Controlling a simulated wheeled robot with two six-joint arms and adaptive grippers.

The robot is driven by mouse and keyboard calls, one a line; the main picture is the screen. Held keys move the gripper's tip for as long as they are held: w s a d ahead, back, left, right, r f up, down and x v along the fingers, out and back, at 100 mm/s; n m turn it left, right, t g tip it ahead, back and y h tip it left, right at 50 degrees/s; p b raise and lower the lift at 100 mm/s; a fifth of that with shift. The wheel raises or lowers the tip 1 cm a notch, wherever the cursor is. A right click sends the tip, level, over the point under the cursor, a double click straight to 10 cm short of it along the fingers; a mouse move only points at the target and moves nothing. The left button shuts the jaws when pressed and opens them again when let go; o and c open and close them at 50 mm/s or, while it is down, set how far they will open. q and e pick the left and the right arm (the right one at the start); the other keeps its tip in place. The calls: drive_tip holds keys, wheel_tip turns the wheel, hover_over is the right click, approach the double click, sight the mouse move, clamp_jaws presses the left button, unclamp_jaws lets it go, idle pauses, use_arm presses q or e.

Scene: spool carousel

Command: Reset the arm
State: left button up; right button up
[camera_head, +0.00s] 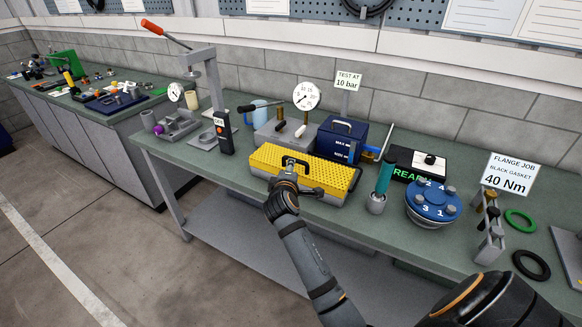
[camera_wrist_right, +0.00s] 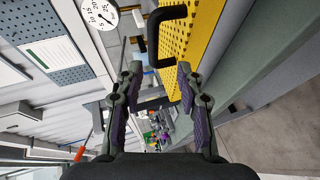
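My right gripper (camera_head: 288,174) is at the front edge of the yellow perforated cover (camera_head: 325,177) on the bench, close to its black handle (camera_head: 295,161). In the right wrist view the gripper (camera_wrist_right: 159,68) is open, its two purple-padded fingers apart with nothing clamped between them. The black handle (camera_wrist_right: 154,40) lies just beyond the fingertips, next to the yellow cover (camera_wrist_right: 196,35). I cannot tell if the fingers touch the handle or cover. My right arm reaches in from the lower right. My left gripper is not in view.
The green bench (camera_head: 226,172) also holds a blue box (camera_head: 338,142), a pressure gauge (camera_head: 306,96), a teal-handled tool (camera_head: 384,178), a blue numbered flange (camera_head: 433,203), a bolt rack (camera_head: 490,235) and green and black rings. Open floor (camera_head: 90,225) lies at the left.

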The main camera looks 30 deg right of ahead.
drive_tip(key=shift+v, duration=1)
